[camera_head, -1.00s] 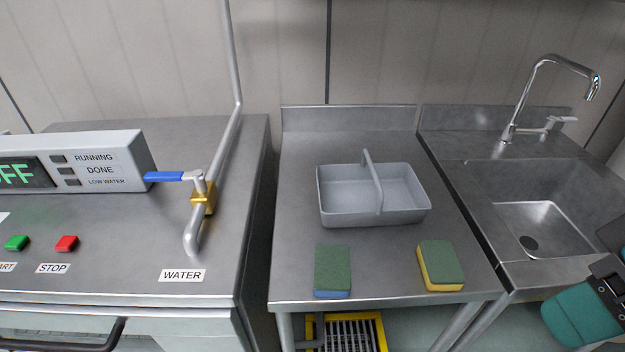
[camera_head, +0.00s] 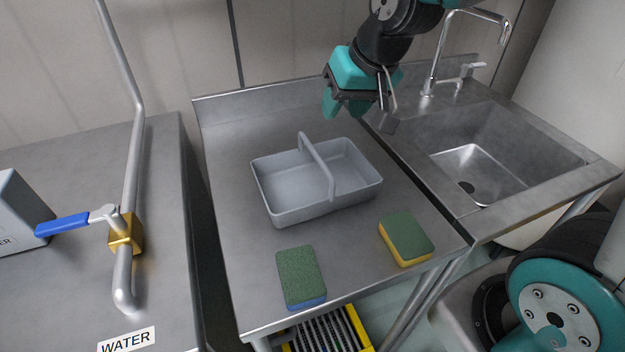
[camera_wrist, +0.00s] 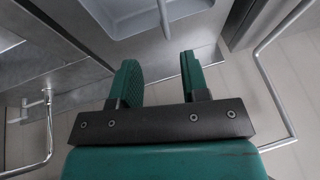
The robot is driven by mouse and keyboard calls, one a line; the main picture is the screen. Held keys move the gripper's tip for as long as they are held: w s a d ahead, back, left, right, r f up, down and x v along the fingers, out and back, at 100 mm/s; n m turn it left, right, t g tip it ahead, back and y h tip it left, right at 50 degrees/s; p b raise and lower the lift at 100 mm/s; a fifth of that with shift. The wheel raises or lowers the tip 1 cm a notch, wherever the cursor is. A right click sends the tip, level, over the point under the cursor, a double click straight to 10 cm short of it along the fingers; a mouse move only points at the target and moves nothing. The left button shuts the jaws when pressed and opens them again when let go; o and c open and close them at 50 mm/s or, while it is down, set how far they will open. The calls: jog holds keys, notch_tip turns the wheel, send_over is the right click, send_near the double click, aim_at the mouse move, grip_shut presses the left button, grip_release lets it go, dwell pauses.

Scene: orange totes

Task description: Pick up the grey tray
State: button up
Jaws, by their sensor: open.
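The grey tray (camera_head: 284,201) is a shallow rectangular box with an arched handle (camera_head: 318,160) across its middle. It stands upright and looks empty on the steel table (camera_head: 232,262). My gripper (camera_head: 358,112) is open and empty in the air, above and behind the tray's right rear corner, clear of the handle. In the wrist view, the two green fingers of my gripper (camera_wrist: 158,62) are apart with nothing between them. Part of the tray (camera_wrist: 128,20) and its handle (camera_wrist: 163,18) show beyond the fingertips, cut off by the top edge.
Two sponges, one green and blue (camera_head: 300,275) and one green and yellow (camera_head: 406,236), lie in front of the tray. A sink (camera_head: 500,140) with a tall faucet (camera_head: 437,60) is at the right. A pipe with a blue-handled valve (camera_head: 70,224) stands at the left.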

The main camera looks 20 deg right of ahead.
aim_at(315, 151)
jog(key=shift+a+p+x, duration=0.15)
jog(key=shift+p+x, duration=0.1)
jog(key=shift+x, duration=3.35)
jog(key=shift+a+p+x, duration=0.1)
jog(key=shift+p+x, duration=0.1)
jog(key=shift+x, duration=3.35)
jog(key=shift+s, duration=0.1)
jog(key=shift+f, duration=0.25)
jog(key=shift+c, duration=0.2)
grip_shut()
